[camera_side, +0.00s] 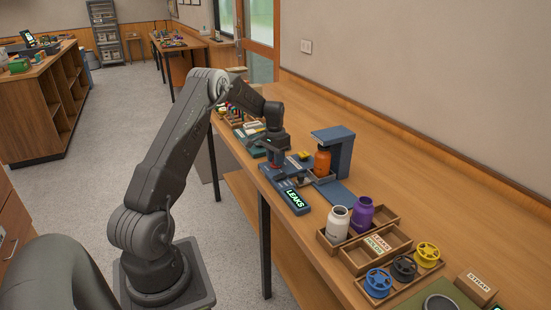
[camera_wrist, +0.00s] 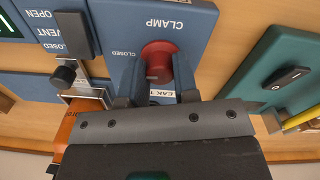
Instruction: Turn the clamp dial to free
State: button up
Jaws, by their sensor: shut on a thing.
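The clamp dial (camera_wrist: 160,52) is a round red knob on a blue panel (camera_wrist: 203,22) lettered CLAMP, in the wrist view. A small CLOSED label sits to its left; I see no free label. My gripper (camera_wrist: 158,75) is shut on the dial, one dark finger on each side. Which way the dial points cannot be told. In the side view my gripper (camera_side: 276,162) reaches down to the blue leak tester (camera_side: 294,191), whose screen reads LEAKS; the dial is hard to make out there.
A black vent knob (camera_wrist: 63,77) and lever sit left of the dial; a teal switch box (camera_wrist: 285,75) is to the right. In the side view an orange bottle (camera_side: 322,162) stands under a blue bracket (camera_side: 343,155). White (camera_side: 337,224) and purple (camera_side: 362,214) bottles stand nearer.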

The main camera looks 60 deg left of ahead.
jog(key=n, duration=1.2)
jog(key=shift+d, duration=0.1)
jog(key=shift+w+n, duration=0.1)
jog(key=shift+n, duration=2)
jog(key=o, duration=0.9)
jog(key=shift+o, duration=0.2)
